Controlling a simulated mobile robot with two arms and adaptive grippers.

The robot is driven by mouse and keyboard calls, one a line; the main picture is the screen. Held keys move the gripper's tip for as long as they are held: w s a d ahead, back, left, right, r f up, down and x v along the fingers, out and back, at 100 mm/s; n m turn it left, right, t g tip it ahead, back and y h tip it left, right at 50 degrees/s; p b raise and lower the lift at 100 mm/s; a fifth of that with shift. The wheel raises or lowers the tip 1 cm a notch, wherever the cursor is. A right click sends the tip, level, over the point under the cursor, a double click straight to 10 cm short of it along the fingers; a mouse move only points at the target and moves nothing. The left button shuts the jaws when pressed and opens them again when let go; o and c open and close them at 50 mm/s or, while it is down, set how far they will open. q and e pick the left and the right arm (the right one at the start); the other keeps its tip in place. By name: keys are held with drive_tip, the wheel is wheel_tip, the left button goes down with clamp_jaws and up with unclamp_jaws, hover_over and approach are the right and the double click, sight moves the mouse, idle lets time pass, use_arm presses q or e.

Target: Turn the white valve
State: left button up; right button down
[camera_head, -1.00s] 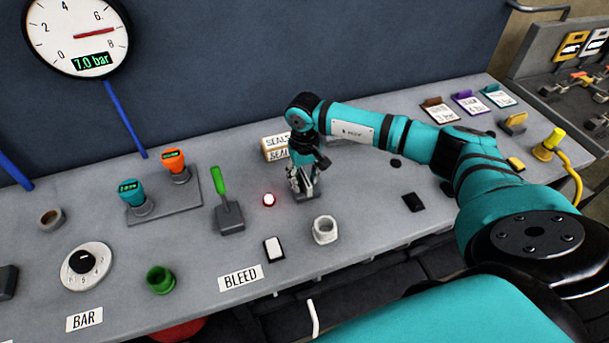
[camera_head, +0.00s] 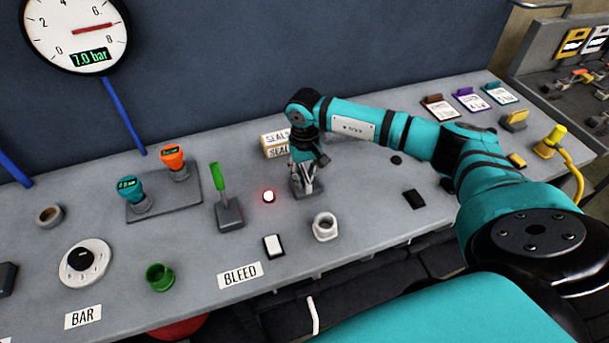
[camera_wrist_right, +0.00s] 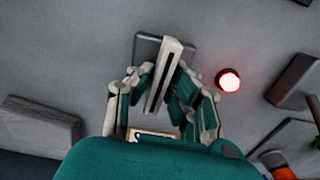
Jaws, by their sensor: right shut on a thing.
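The white valve is a flat white lever (camera_wrist_right: 164,75) on a dark grey base (camera_head: 308,191), at the middle of the bench. My right gripper (camera_head: 306,178) reaches down onto it from above. In the right wrist view, the gripper (camera_wrist_right: 160,98) has its teal and white fingers on both sides of the lever, shut on it. The lever's far end sticks out past the fingertips over the base. In the head view the fingers hide most of the lever. My left gripper is not in view.
A lit red lamp (camera_head: 269,196) is close left of the valve, with a green-handled lever (camera_head: 226,200) beyond it. Seal boxes (camera_head: 275,146) stand behind. A white ring-shaped fitting (camera_head: 325,227) and a white rocker switch (camera_head: 273,246) are in front. The gauge (camera_head: 77,30) reads 7.0 bar.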

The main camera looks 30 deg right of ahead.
sight(305, 173)
drive_tip(key=shift+f+m+b, duration=0.2)
drive_tip(key=shift+m+b, duration=0.8)
drive_tip(key=shift+b, duration=0.05)
drive_tip(key=m+b, duration=0.2)
drive_tip(key=shift+m, duration=0.4)
drive_tip(key=m+b, duration=0.3)
drive_tip(key=m, duration=0.2)
drive_tip(key=shift+r+b, duration=0.1)
drive_tip(key=shift+b, duration=0.3)
drive_tip(key=m+b, duration=0.1)
drive_tip(key=m, duration=0.3)
drive_tip(key=shift+b, duration=0.3)
drive_tip(key=shift+r+m+b, duration=0.15)
drive_tip(key=shift+m+b, duration=0.45)
drive_tip(key=shift+m, duration=1.1)
drive_tip(key=c, duration=1.3)
unclamp_jaws()
wheel_tip(305, 173, up, 12)
